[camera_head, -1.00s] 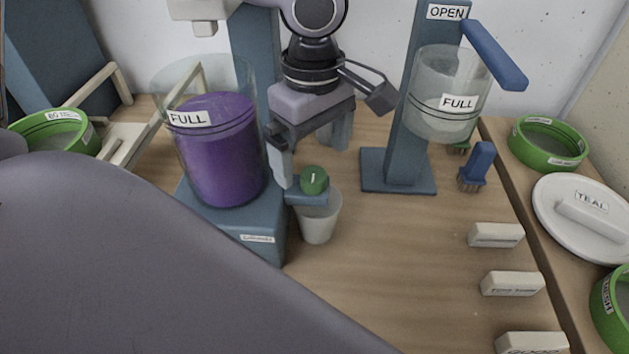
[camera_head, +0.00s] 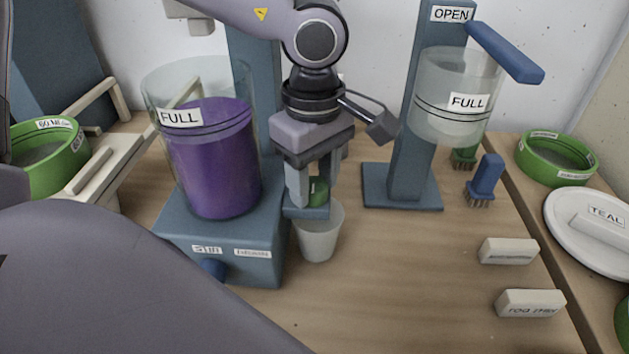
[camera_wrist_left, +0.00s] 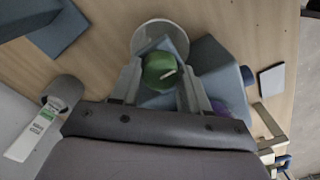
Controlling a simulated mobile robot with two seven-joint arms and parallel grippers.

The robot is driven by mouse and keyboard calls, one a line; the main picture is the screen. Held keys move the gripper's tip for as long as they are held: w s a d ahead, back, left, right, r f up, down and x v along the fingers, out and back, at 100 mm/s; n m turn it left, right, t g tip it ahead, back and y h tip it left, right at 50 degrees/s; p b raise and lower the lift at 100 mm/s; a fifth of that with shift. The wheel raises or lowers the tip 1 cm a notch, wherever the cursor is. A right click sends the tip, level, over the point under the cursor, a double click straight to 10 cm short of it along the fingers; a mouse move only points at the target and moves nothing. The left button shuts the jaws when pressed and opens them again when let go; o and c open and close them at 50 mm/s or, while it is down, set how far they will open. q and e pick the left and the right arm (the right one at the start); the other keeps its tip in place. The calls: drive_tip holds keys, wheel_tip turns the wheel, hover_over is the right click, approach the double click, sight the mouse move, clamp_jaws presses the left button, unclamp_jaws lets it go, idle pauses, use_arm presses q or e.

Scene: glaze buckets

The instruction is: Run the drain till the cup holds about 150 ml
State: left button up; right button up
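A clear bucket (camera_head: 158,90) labelled FULL holds purple glaze (camera_head: 212,165) and stands on a blue base (camera_head: 180,225). A green drain knob (camera_head: 318,190) with a white line sits on the spout block at the base's right side; the knob also shows in the left wrist view (camera_wrist_left: 160,70). A pale cup (camera_head: 319,240) stands upright under the spout. Its inside is mostly hidden, so its fill cannot be read. My left gripper (camera_head: 312,188) reaches down from above with its fingers closed around the knob. My right gripper is out of view.
A blue stand (camera_head: 408,150) labelled OPEN carries a clear container (camera_head: 450,120) labelled FULL and a blue lever (camera_head: 505,52). Brushes (camera_head: 485,180), labelled pale blocks (camera_head: 508,251), a white lid (camera_head: 590,250) and green-rimmed tubs (camera_head: 555,158) lie at the right. The front middle table is clear.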

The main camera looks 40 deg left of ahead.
use_arm(q)
drive_tip(key=c, duration=0.4)
drive_tip(key=shift+c, duration=0.2)
